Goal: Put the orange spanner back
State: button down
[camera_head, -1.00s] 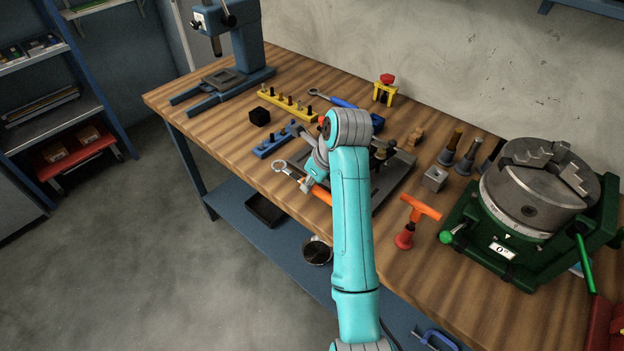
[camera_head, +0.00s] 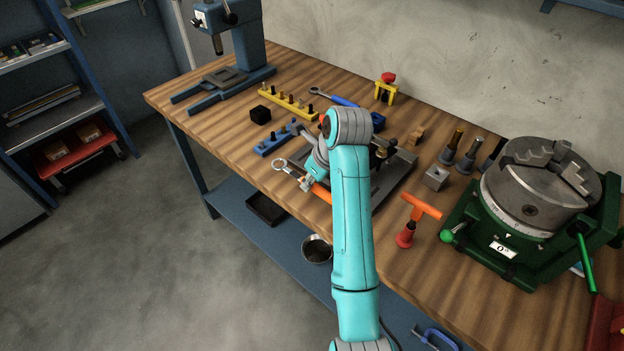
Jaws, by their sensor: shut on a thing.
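The orange spanner (camera_head: 320,192) is near the front edge of the wooden bench, partly hidden behind my arm. Its grey ring end (camera_head: 281,166) points to the left and its orange handle runs toward the lower right. My gripper (camera_head: 305,184) is shut on the spanner around the upper part of its handle. I cannot tell whether the spanner touches the bench top. A blue-handled spanner (camera_head: 345,102) lies farther back on the bench.
A dark grey plate (camera_head: 393,178) lies behind my arm. An orange T-handle tool (camera_head: 413,217) and a green-based chuck (camera_head: 530,210) stand to the right.

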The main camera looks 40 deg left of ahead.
jog(key=shift+f, duration=1.05)
dwell(0.4)
jog(key=c, duration=0.9)
grip_release()
